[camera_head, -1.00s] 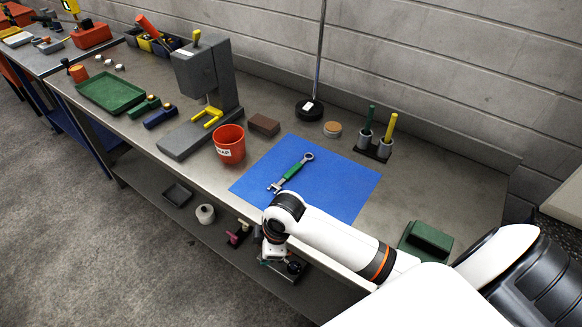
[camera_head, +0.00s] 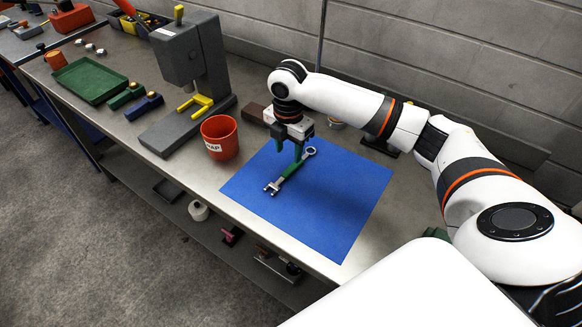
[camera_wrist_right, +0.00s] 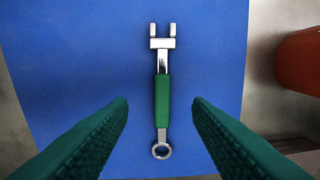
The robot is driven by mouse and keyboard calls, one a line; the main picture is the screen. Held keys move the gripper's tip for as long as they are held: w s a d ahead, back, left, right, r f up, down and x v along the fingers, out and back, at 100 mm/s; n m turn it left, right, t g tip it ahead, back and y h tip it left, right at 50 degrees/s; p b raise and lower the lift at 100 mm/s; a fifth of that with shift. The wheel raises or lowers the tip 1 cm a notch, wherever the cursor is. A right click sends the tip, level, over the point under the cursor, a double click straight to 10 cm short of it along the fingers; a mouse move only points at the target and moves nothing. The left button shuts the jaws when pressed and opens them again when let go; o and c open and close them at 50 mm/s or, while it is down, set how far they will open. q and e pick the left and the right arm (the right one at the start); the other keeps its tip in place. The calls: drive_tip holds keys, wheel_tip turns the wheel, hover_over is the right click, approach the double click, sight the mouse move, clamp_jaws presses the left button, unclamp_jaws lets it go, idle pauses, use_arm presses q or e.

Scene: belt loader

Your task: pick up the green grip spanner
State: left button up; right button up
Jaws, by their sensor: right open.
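The green grip spanner (camera_head: 288,171) lies on the blue mat (camera_head: 340,205) in the head view. Its open jaw points toward the front left and its ring end toward the back right. In the right wrist view the spanner (camera_wrist_right: 162,95) lies between the two green fingers, ring end nearest. My right gripper (camera_head: 290,150) is above the spanner, pointing down. It is open, and in the wrist view its fingers (camera_wrist_right: 160,118) stand apart from the handle on both sides. My left gripper is not in view.
A red bin (camera_head: 220,138) stands left of the mat. A grey press (camera_head: 190,85) with a yellow fork is farther left, beside a green tray (camera_head: 89,78). The mat's front is clear.

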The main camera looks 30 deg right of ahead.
sight(291, 168)
drive_tip(key=shift+f, duration=0.7)
drive_tip(key=shift+w+d+f, duration=0.1)
drive_tip(key=shift+d+f, duration=0.05)
drive_tip(key=shift+f, duration=0.25)
drive_tip(key=shift+w+d+f+p, duration=0.15)
drive_tip(key=shift+f+p, duration=0.25)
drive_tip(key=shift+f, duration=0.2)
drive_tip(key=f, duration=0.2)
drive_tip(key=f+p, duration=0.1)
drive_tip(key=shift+d+f, duration=0.25)
drive_tip(key=shift+d, duration=0.05)
drive_tip(key=shift+w+f, duration=0.1)
drive_tip(key=shift+f, duration=0.3)
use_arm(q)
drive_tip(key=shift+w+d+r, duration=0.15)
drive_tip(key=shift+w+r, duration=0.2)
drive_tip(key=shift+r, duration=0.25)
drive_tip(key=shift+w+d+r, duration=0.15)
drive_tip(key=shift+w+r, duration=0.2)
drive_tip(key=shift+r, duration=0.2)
use_arm(e)
drive_tip(key=shift+c, duration=0.2)
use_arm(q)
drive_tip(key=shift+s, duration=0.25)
use_arm(e)
clamp_jaws()
